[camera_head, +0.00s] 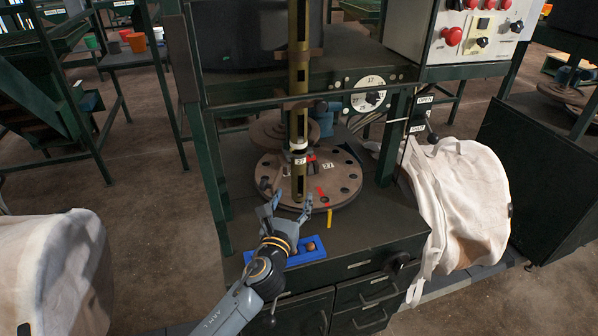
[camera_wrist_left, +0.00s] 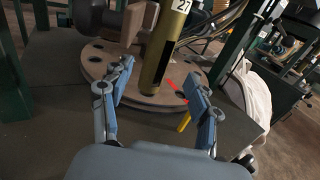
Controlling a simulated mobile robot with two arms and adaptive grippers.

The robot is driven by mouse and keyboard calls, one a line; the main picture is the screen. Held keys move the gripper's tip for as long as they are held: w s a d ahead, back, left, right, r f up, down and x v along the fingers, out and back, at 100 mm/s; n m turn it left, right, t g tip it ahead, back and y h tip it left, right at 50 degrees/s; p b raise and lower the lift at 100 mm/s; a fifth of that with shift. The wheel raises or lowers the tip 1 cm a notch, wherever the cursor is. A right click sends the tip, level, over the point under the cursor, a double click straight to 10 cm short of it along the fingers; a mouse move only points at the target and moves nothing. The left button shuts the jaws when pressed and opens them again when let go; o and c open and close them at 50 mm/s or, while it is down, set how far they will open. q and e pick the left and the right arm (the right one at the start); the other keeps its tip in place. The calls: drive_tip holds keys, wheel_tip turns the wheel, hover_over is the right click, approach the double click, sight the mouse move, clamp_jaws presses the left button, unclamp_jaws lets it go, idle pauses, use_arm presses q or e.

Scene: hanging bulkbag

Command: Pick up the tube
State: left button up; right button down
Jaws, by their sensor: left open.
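The tube (camera_head: 299,85) is olive-green and upright in the head view, with a "27" label near its lower part. Its lower end is over a round plate with holes (camera_head: 333,190). In the left wrist view the tube (camera_wrist_left: 163,62) stands beyond and between my open fingers, slightly tilted in the picture. My left gripper (camera_head: 289,206) is open and empty, in front of the tube's lower end and apart from it. The open fingers also show in the left wrist view (camera_wrist_left: 156,80). My right gripper is in neither view.
A blue tray (camera_head: 318,254) with a round brown item lies on the bench by my left wrist. Red and yellow markers sit at the plate's front. Green frame posts (camera_head: 206,160) flank the bench. A white bag (camera_head: 470,195) hangs right; another (camera_head: 50,265) is at left.

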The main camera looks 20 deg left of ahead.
sight(297, 185)
use_arm(q)
drive_tip(key=shift+w+a+f, duration=0.1)
drive_tip(key=shift+w, duration=1.2)
drive_tip(key=shift+w+a, duration=0.1)
drive_tip(key=shift+w, duration=0.4)
drive_tip(key=w, duration=0.3)
drive_tip(key=shift+w+a+f, duration=0.1)
drive_tip(key=shift+w+a, duration=0.05)
drive_tip(key=shift+w, duration=0.5)
drive_tip(key=shift+c, duration=0.2)
drive_tip(key=c, duration=1.1)
clamp_jaws()
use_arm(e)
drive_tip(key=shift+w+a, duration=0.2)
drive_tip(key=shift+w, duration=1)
